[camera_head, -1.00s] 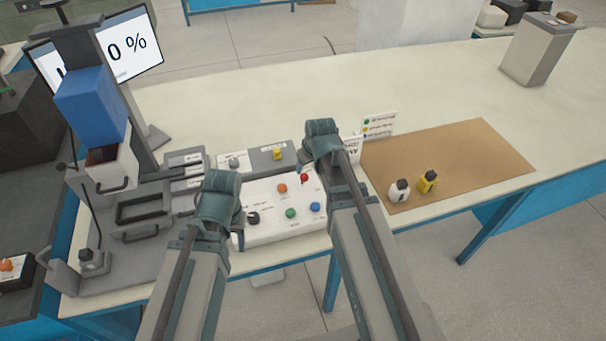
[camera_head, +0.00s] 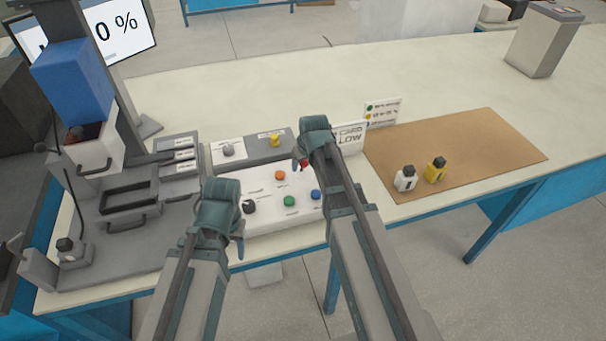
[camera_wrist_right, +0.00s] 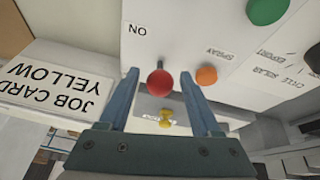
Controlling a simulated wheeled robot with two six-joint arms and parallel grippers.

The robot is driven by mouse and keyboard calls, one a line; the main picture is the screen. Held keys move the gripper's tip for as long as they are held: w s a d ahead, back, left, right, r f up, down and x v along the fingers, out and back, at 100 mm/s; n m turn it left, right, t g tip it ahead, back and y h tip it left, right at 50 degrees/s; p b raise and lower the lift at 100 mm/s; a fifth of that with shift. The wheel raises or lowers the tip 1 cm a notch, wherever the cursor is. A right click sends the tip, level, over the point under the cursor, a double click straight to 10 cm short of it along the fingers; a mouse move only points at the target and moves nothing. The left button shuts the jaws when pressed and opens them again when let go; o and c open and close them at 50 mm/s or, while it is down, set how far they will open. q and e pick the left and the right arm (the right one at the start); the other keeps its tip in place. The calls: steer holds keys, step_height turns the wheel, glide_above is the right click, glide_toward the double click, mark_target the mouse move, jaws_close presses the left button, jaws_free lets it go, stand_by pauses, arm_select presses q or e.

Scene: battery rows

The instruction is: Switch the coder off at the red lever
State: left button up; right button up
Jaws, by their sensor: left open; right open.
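The coder is a white panel (camera_head: 262,207) at the table's front edge, with orange, green, blue and black knobs. Its red lever (camera_head: 304,163) has a round red tip and is partly hidden by my right gripper (camera_head: 301,161). In the right wrist view the red ball tip (camera_wrist_right: 160,83) lies between the two fingers of my right gripper (camera_wrist_right: 159,78), with gaps on both sides. The word ON is printed near it. My right gripper is open. My left gripper (camera_head: 238,228) is open and empty, over the panel's left front.
A job card reading YELLOW (camera_wrist_right: 55,85) stands right beside the lever. A grey box with a yellow knob (camera_head: 275,140) is behind the panel. White (camera_head: 404,180) and yellow (camera_head: 436,171) bottles stand on a brown mat (camera_head: 470,145). A grey machine (camera_head: 128,198) is at left.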

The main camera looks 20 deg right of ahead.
steer(key=b+x, duration=0.1)
steer(key=x, duration=0.1)
steer(key=shift+w+f, duration=0.1)
steer(key=shift+f, duration=0.25)
arm_select(q)
step_height(320, 180, down, 2)
steer(key=shift+f, duration=0.2)
arm_select(e)
jaws_close()
stand_by(0.9)
